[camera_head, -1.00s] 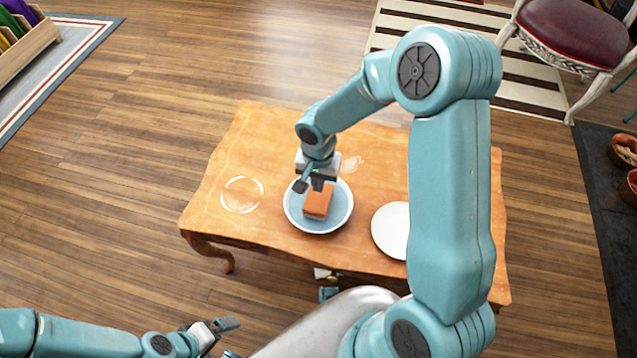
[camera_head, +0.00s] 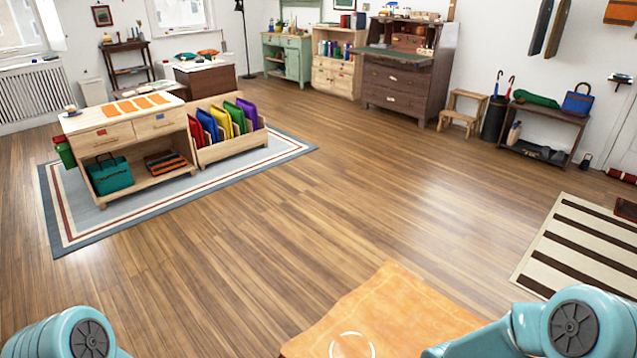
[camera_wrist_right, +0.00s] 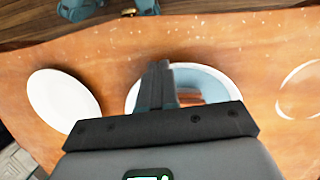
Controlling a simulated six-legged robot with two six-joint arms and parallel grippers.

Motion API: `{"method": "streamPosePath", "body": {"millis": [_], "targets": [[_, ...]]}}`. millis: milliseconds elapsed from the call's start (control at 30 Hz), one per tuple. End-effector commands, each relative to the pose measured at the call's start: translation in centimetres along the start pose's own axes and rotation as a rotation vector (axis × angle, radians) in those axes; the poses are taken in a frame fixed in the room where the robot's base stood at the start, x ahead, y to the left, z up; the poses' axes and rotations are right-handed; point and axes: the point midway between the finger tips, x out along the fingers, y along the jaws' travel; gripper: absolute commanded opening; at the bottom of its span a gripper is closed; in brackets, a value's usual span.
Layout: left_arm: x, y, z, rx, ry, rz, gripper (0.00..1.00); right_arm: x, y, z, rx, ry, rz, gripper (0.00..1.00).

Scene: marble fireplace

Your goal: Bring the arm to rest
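In the right wrist view my right gripper (camera_wrist_right: 162,68) is above the table, over the blue-and-white bowl (camera_wrist_right: 228,82). Its two dark fingers are close together, with nothing seen between them. An orange block (camera_wrist_right: 188,97) shows in the bowl beside the fingers, partly hidden by the gripper. In the head view only parts of my two arms show at the bottom corners. My left gripper is out of view.
The wooden table (camera_head: 400,305) is at the bottom of the head view, with a pale ring (camera_head: 352,347) on it. A white plate (camera_wrist_right: 62,98) lies left of the bowl. The floor (camera_head: 300,220) beyond is clear. A striped rug (camera_head: 585,245) lies at right.

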Motion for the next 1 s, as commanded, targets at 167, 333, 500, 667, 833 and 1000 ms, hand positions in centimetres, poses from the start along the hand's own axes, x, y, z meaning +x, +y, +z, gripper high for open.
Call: {"method": "streamPosePath", "body": {"millis": [167, 333, 500, 667, 833, 1000], "targets": [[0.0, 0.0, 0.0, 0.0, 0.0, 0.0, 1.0, 7.3, 0.4, 10.5, -0.206, -0.2, -0.126, 0.0], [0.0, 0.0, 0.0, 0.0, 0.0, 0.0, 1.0, 8.9, 0.2, 12.9, -0.392, -0.121, -0.252, 0.0], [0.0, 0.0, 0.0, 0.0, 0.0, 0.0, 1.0, 8.7, -1.0, 10.9, -0.6, 0.076, -0.322, 0.0], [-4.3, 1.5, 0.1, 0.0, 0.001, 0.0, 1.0, 4.2, -1.0, 11.5, -0.677, 0.11, -0.327, 0.0], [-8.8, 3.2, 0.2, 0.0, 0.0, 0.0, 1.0, -0.5, -0.6, 12.6, -0.676, 0.109, -0.328, 0.0], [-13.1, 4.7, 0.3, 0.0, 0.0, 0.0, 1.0, -5.0, -0.3, 13.6, -0.676, 0.109, -0.328, 0.0]]}}
